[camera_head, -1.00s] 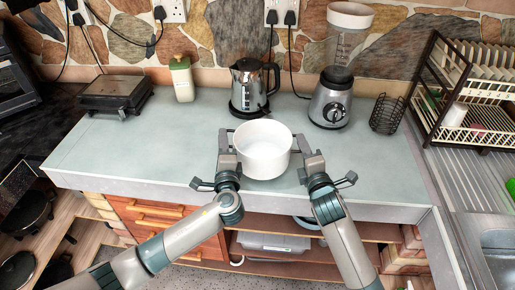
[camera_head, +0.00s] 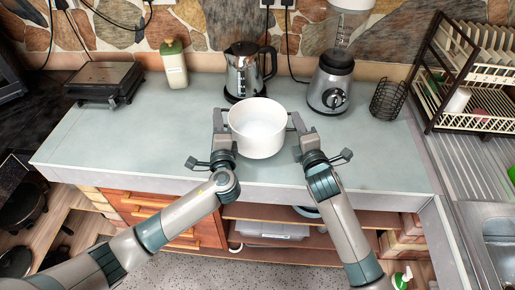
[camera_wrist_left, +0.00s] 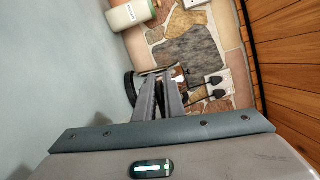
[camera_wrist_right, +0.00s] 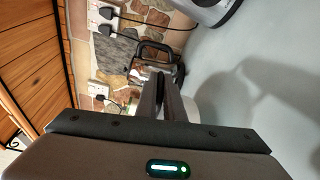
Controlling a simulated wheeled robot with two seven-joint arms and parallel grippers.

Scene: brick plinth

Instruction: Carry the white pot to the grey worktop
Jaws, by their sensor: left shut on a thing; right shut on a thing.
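The white pot (camera_head: 258,137) is round, upright and over the middle of the grey worktop (camera_head: 140,148), in front of the kettle. I cannot tell whether its base touches the surface. My left gripper (camera_head: 220,122) is shut on the pot's left side. My right gripper (camera_head: 298,122) is shut on its right side. The fingers look close together in the left wrist view (camera_wrist_left: 160,92) and the right wrist view (camera_wrist_right: 162,92). The exact grip points are hard to make out.
A steel kettle (camera_head: 247,72) stands close behind the pot. A blender (camera_head: 332,85) and a wire basket (camera_head: 389,99) stand to the right, before a dish rack (camera_head: 477,85). A green-lidded canister (camera_head: 175,65) and a grill (camera_head: 105,83) stand back left. The worktop's left part is clear.

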